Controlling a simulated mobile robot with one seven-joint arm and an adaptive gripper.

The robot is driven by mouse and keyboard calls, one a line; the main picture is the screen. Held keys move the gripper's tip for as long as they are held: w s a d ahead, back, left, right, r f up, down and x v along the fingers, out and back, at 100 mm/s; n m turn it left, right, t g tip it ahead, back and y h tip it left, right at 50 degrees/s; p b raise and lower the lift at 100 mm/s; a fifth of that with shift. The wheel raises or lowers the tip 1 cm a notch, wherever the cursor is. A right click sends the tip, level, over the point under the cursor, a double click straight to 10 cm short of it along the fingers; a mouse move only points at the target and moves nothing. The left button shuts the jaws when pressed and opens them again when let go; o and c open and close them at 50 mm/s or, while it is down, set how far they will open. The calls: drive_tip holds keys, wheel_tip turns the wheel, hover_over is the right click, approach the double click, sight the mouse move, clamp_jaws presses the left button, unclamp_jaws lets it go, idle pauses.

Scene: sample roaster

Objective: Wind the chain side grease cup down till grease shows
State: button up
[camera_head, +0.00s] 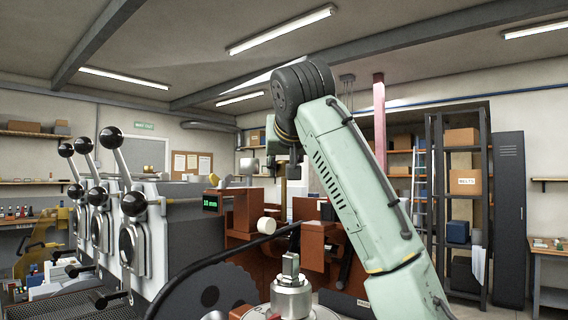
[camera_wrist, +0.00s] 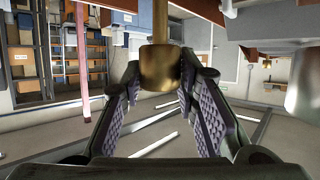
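A brass cup (camera_wrist: 158,68) on a thinner brass stem (camera_wrist: 160,20) shows in the middle of the wrist view, which pictures the room upside down. My gripper (camera_wrist: 160,72) has one dark finger with a ribbed purple pad on each side of this cup. The fingertips are spread about as wide as the cup and lie close against its sides. I cannot tell whether they touch it. No grease shows on the cup.
A silvery rounded part (camera_wrist: 304,85) is close at the right of the wrist view. Levers with black knobs (camera_head: 112,138) stand on the left. A dark shelf rack (camera_head: 460,210) is far right.

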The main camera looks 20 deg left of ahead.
drive_tip(key=o, duration=0.4)
drive_tip(key=shift+s, duration=0.1)
drive_tip(key=v, duration=1.2)
